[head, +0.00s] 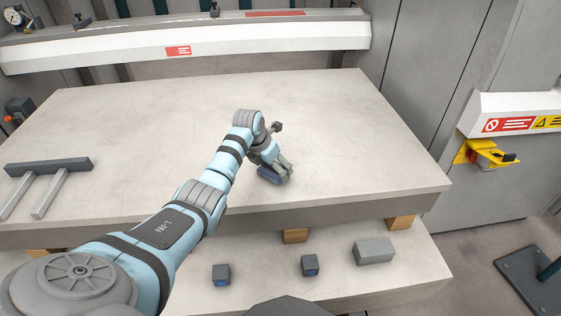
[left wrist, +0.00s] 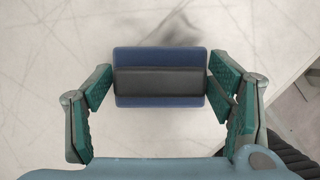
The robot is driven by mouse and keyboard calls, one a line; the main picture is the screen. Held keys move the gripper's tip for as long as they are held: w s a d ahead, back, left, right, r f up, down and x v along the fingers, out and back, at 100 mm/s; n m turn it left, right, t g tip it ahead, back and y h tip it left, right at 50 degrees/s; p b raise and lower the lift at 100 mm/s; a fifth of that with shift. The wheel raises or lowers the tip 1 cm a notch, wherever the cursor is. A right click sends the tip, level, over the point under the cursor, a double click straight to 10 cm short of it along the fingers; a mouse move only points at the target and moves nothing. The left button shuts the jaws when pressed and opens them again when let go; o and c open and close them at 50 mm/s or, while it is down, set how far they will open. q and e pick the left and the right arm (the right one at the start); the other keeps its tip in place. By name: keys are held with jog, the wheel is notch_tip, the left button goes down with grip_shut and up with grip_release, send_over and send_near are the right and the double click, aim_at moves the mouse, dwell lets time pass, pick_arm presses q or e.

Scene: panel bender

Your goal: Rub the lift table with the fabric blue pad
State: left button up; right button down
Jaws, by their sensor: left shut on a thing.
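The lift table (head: 340,120) is a wide pale slab with faint scratches, and its top also shows in the left wrist view (left wrist: 50,50). My left gripper (head: 278,167) is low over the front part of its top, right of the middle. In the left wrist view my left gripper (left wrist: 160,84) is shut on the dark handle of the blue pad (left wrist: 160,55), with a green-lined finger at each end. In the head view the blue pad (head: 271,175) shows under the fingers, at or close to the surface; contact cannot be told. My right gripper is not in view.
A grey fork-shaped tool (head: 47,167) lies at the table's left. On the lower shelf are two small dark blocks (head: 221,274) (head: 310,265) and a grey block (head: 373,251). A white machine beam (head: 200,42) spans the back. A yellow bracket (head: 485,152) is at right. Much of the top is clear.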

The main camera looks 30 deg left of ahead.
aim_at(261, 170)
pick_arm(q)
jog(key=shift+s+a+f+p, duration=0.1)
jog(key=shift+s+a+p, duration=0.65)
jog(key=shift+s+a, duration=0.7)
jog(key=shift+s+a+p, duration=0.5)
jog(key=shift+s+a, duration=0.15)
jog(key=shift+a, duration=0.3)
jog(key=shift+s+a+p, duration=0.25)
jog(key=shift+s+a, duration=0.45)
jog(key=shift+a, duration=0.2)
jog(key=shift+s+a+p, duration=0.2)
jog(key=shift+s+a, duration=0.45)
jog(key=shift+a, duration=0.2)
notch_tip(261, 170, up, 6)
jog(key=p, duration=0.5)
jog(key=shift+d, duration=0.1)
jog(key=shift+r, duration=0.2)
notch_tip(261, 170, up, 3)
jog(key=p, duration=0.2)
jog(key=shift+p, duration=0.35)
jog(key=shift+f, duration=0.1)
